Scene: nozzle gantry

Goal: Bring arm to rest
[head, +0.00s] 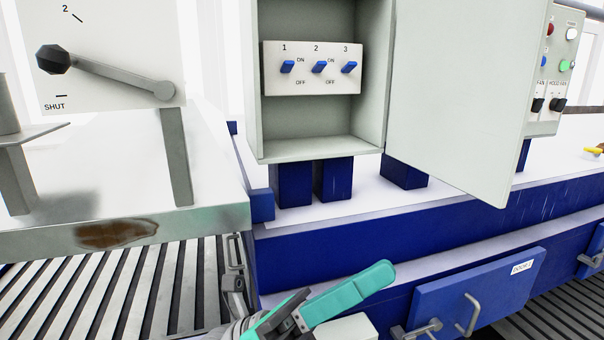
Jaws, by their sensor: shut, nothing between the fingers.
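My gripper (236,250) shows at the bottom of the head view, left of centre. Its narrow grey fingers point up and are together, with nothing between them. It is in front of the gap between the slatted floor and the left corner of the blue bench (330,250). My teal and dark arm parts (350,295) show to the right of it, low in front of the bench. Most of my arm is below the picture edge and hidden.
An open grey cabinet (258,130) holds three blue switches; its door (460,110) stands open to the right. A lever panel (120,40) stands at left on a stained table (200,225). Slatted flooring (90,290) is lower left.

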